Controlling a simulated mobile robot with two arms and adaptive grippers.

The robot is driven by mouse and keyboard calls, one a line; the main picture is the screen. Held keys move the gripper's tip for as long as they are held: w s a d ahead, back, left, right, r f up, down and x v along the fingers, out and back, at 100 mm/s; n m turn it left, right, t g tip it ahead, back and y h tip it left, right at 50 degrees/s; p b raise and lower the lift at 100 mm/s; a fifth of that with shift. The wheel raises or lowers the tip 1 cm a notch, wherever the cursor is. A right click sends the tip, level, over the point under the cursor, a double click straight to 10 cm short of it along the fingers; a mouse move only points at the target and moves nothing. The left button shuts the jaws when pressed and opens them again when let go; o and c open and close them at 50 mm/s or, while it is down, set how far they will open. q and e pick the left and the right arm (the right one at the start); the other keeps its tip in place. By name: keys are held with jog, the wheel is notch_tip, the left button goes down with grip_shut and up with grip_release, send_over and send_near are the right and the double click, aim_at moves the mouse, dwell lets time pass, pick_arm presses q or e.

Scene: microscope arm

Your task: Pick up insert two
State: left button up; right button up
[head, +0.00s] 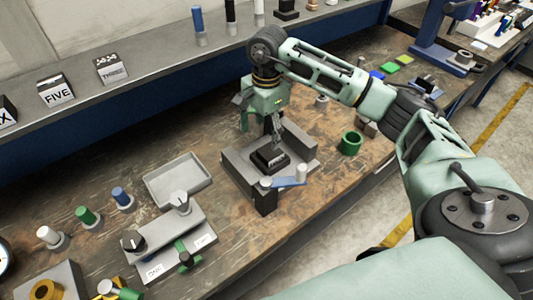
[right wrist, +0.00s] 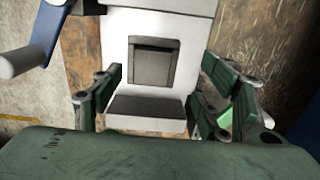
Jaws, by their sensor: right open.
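A dark block with a pale label (head: 270,158) sits in the grey fixture (head: 298,146) on the bench; its label is too small to read, so I cannot tell whether it is insert two. My right gripper (head: 276,132) points down just above this block, open and empty. In the right wrist view the open green fingers (right wrist: 165,103) stand on either side of a pale fixture with a square recess (right wrist: 153,64) and a dark grey block (right wrist: 147,112). I cannot tell if the fingers touch anything. My left gripper is not in view.
Inserts marked FIVE (head: 56,92) and apparently THREE (head: 111,69) stand on the back shelf. A grey tray (head: 152,188), a knobbed panel (head: 160,238) and coloured pegs (head: 87,216) lie left of the fixture. A green ring (head: 351,143) is to its right. A blue lever (head: 288,182) is at its front.

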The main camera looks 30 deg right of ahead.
aim_at(270, 150)
jog(key=shift+s+d+h, duration=0.1)
jog(key=shift+d+h, duration=0.2)
jog(key=shift+d, duration=0.3)
jog(key=shift+d+f, duration=0.1)
jog(key=shift+f, duration=0.2)
jog(key=f+p, duration=0.1)
jog(key=f, duration=0.1)
jog(key=f+p, duration=0.1)
jog(key=f, duration=0.1)
jog(key=f+p, duration=0.1)
jog(key=f, duration=0.1)
jog(key=shift+s+d+p, duration=0.1)
jog(key=shift+s+p, duration=0.25)
jog(key=shift+s, duration=0.05)
jog(key=shift+w+f, duration=0.1)
jog(key=shift+f, duration=0.3)
jog(key=shift+c, duration=0.5)
grip_shut()
jog(key=shift+w+r, duration=0.15)
